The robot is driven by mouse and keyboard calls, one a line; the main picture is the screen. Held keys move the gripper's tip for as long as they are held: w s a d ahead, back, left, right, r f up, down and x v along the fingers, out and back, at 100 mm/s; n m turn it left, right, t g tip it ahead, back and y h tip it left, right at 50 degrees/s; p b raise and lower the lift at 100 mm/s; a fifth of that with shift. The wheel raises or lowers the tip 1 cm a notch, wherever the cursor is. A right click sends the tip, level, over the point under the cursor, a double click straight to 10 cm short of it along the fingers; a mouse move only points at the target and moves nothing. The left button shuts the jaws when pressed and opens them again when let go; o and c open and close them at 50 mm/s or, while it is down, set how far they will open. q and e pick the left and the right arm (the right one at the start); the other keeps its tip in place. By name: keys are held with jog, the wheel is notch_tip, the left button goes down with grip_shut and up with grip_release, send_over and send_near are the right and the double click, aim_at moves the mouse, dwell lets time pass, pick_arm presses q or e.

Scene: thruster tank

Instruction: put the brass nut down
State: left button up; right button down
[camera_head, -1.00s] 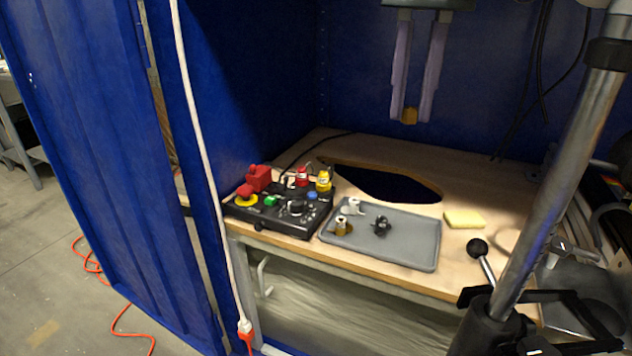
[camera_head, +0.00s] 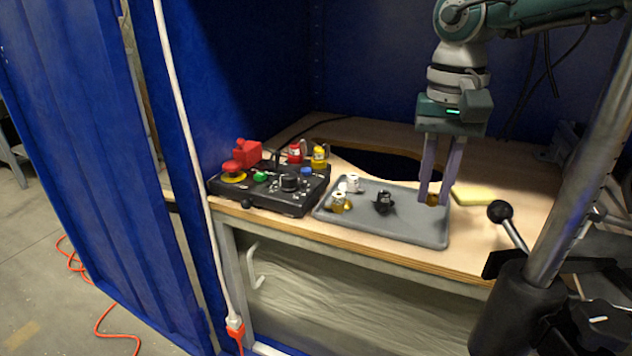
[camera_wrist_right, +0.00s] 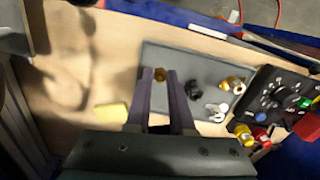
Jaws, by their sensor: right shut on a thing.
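The brass nut (camera_head: 432,199) is between the fingertips of my right gripper (camera_head: 433,198), which is shut on it. It also shows between the fingertips in the right wrist view (camera_wrist_right: 160,73). The gripper points down over the right end of the grey tray (camera_head: 400,228). Whether the nut touches the tray is hard to tell. My left gripper is not in view.
On the tray are a black knob-like part (camera_head: 384,203), a white fitting (camera_head: 352,184) and a white-and-brass fitting (camera_head: 339,202). A black control box (camera_head: 275,202) stands left of the tray. A yellow sponge (camera_head: 474,195) lies to its right. A hole opens in the bench behind. A metal post with a black-knobbed lever (camera_head: 500,211) stands at right front.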

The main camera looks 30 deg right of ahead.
aim_at(423, 234)
jog(key=shift+f+b, duration=0.75)
jog(key=shift+f, duration=1.85)
jog(key=shift+f+b, duration=0.25)
jog(key=shift+b, duration=0.05)
jog(key=c, duration=1.1)
grip_release()
jog(key=shift+r, duration=0.1)
jog(key=shift+o, duration=0.2)
jog(key=shift+r+p, duration=0.2)
jog(key=shift+p, duration=0.15)
notch_tip(423, 234, up, 12)
jog(key=p, duration=0.3)
